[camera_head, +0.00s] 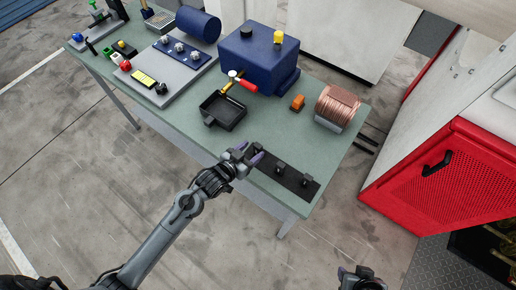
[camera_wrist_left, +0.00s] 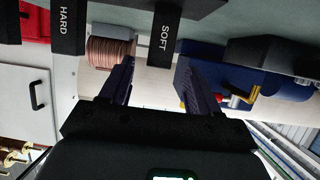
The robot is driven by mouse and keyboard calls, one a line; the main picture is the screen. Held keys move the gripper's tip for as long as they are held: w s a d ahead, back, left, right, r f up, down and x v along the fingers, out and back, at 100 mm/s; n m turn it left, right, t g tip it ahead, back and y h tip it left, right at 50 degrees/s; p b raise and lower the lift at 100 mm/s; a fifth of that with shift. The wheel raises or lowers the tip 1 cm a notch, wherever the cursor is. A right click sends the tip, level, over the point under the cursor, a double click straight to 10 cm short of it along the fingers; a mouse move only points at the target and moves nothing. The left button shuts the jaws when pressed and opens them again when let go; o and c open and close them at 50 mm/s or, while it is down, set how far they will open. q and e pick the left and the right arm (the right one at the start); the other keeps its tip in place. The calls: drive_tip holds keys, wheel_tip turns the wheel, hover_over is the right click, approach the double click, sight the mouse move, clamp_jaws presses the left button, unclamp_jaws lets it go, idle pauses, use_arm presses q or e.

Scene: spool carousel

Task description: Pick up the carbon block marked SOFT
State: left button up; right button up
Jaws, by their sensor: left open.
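In the head view, my left gripper (camera_head: 250,156) is open at the left end of a long black holder (camera_head: 294,180) on the table's near edge. The gripper hides that end. Two dark blocks (camera_head: 280,169) show farther right on the holder. My right gripper (camera_head: 360,279) is partly visible at the bottom edge.
A blue box (camera_head: 247,62) stands farther back. A red cabinet (camera_head: 440,185) is at right.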

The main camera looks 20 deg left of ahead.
sight(256, 148)
use_arm(q)
drive_tip(key=shift+x, duration=3.2)
drive_tip(key=shift+s, duration=0.1)
drive_tip(key=shift+c, duration=0.4)
drive_tip(key=c, duration=1)
